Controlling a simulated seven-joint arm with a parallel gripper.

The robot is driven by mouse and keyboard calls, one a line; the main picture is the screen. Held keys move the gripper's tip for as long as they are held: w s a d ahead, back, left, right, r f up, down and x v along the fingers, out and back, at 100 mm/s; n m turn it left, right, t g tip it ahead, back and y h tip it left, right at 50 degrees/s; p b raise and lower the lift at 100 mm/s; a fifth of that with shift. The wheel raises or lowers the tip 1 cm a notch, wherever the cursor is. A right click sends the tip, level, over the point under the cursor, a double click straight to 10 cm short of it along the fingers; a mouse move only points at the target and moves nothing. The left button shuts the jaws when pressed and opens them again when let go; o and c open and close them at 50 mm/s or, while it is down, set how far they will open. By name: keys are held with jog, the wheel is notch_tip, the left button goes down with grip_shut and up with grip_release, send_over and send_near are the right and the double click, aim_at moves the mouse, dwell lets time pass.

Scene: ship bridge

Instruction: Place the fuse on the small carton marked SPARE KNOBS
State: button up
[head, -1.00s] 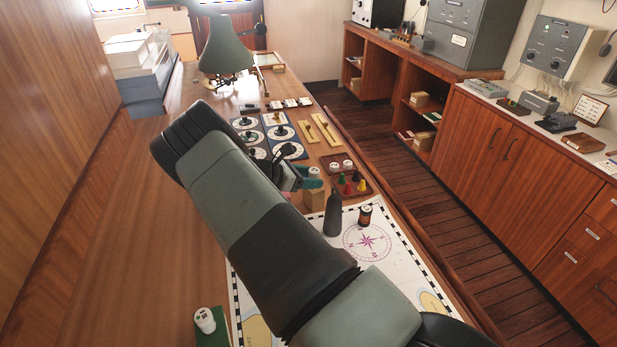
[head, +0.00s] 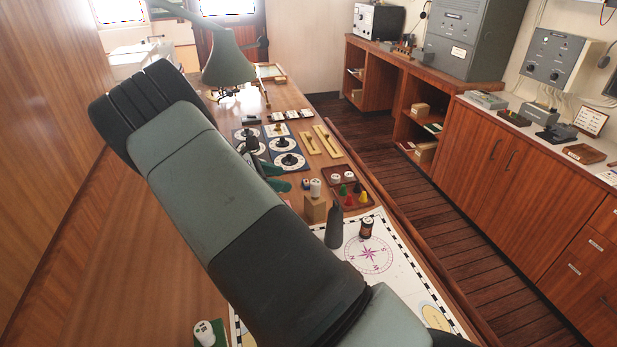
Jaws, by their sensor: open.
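A small brown carton (head: 314,209) stands on the chart table at the top edge of the chart; its marking cannot be read. A short white cylinder (head: 315,187), which looks like the fuse, stands upright on or just behind the carton's top. My gripper (head: 277,178) is to the left of the carton, with teal fingers partly showing past my arm. It is open and apart from the white cylinder. My arm hides most of the gripper.
A dark bottle-shaped object (head: 334,226) and a dark jar (head: 367,228) stand on the chart (head: 395,265), right of the carton. A wooden tray (head: 352,193) with coloured pieces lies behind them. Several dials (head: 289,161) lie farther back.

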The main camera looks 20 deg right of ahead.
jog(key=s+d+r+m+y, duration=0.2)
jog(key=s+r+m+y, duration=0.3)
jog(key=s+r, duration=0.5)
jog(key=s+d+r+m+y, duration=0.25)
jog(key=s+r+m, duration=0.4)
jog(key=r, duration=0.55)
jog(key=s+a+r+m+t+y, duration=0.2)
jog(key=s+m, duration=0.1)
jog(key=s, duration=0.7)
jog(key=s+a+r+m+t+y, duration=0.1)
jog(key=s+a+r+m+y, duration=0.1)
jog(key=s, duration=0.9)
jog(key=shift+r+m+t, duration=0.4)
jog(key=shift+r+m, duration=0.25)
jog(key=shift+m, duration=0.2)
